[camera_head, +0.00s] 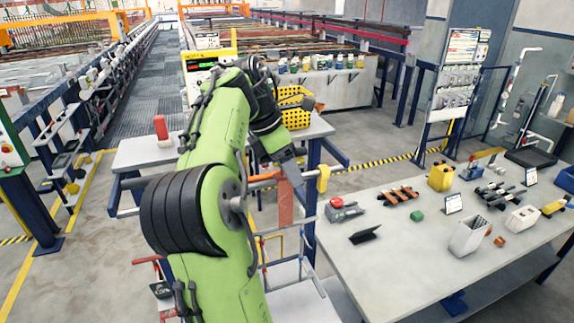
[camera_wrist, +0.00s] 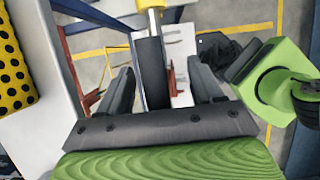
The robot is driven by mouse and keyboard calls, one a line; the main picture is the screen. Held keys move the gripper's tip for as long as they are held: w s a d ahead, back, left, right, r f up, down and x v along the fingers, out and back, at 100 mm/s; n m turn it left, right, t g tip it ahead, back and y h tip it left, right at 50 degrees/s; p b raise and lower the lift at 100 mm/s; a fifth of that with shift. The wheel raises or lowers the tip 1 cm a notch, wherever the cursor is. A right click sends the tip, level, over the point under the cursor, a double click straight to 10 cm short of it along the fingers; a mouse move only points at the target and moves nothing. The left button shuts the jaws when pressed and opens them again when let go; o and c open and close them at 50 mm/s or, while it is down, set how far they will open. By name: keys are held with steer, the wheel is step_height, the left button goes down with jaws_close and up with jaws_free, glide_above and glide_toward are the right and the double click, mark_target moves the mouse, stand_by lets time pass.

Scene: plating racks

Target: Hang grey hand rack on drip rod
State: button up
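My gripper (camera_head: 290,172) is at the drip rod, near its yellow end (camera_head: 323,178). In the wrist view its two dark fingers (camera_wrist: 160,70) stand apart, with a dark bar (camera_wrist: 152,75) between them and gaps at both sides. That bar has a yellow end (camera_wrist: 150,4) and looks like the drip rod. The orange stretch of the rod (camera_head: 265,177) shows left of the gripper in the head view. A reddish-brown panel (camera_head: 286,208) hangs below the rod. I cannot pick out the grey hand rack with certainty; my arm covers part of this area.
A long table (camera_head: 400,255) with bottles, trays and small parts stands at the right. A yellow perforated basket (camera_head: 294,105) is behind the gripper and shows at the wrist view's left (camera_wrist: 14,60). A red object (camera_head: 161,128) stands on the grey bench. Wire frames (camera_head: 280,250) are below.

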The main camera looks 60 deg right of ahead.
steer(key=p+v, duration=0.2)
steer(key=v, duration=0.5)
steer(key=shift+r, duration=0.3)
steer(key=shift+w+f, duration=0.1)
steer(key=shift+w, duration=0.05)
